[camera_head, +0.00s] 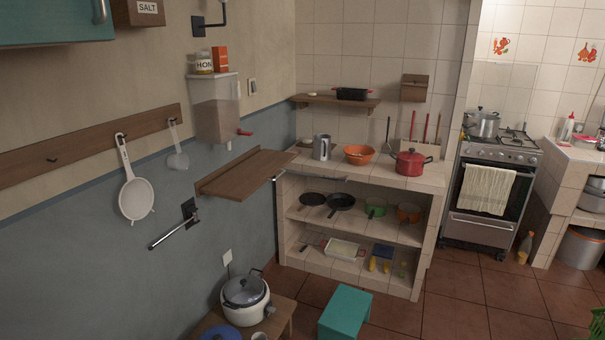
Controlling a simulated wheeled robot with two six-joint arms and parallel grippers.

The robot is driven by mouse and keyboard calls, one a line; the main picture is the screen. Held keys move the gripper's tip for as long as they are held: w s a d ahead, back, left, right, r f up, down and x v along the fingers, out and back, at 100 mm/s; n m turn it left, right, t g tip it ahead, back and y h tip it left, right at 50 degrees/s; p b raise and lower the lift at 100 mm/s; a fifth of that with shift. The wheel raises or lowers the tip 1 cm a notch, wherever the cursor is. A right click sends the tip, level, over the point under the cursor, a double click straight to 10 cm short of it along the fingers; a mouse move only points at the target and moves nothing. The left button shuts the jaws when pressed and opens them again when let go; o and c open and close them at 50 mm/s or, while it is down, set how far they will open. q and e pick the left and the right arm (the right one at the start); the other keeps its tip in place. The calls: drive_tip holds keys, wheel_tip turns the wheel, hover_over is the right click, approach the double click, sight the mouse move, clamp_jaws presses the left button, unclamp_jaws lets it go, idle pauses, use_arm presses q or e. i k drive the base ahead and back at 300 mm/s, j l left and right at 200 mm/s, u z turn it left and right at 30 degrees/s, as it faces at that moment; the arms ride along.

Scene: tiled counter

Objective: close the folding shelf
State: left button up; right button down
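The folding shelf (245,174) is a brown wooden board on the left wall. It stands out from the wall, roughly level, so it is open. It is just left of the tiled counter, below the clear wall dispenser. Its top is bare. Its underside and any support below are hidden. Neither of my grippers is in view.
The dispenser (214,112) with a red tap hangs above the shelf. A metal bar (174,233) juts from the wall to its lower left. A rice cooker (245,298) and a teal stool (345,312) stand below. Tiled floor (455,305) is clear towards the stove (488,190).

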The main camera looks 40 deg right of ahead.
sight(239, 183)
drive_tip(key=z, duration=0.95)
drive_tip(key=i+l+u, duration=0.2)
drive_tip(key=u, duration=0.3)
drive_tip(key=i+l+u, duration=0.15)
drive_tip(key=u, duration=0.35)
drive_tip(key=i+l+u, duration=0.1)
drive_tip(key=l+u, duration=0.4)
drive_tip(key=j, duration=0.1)
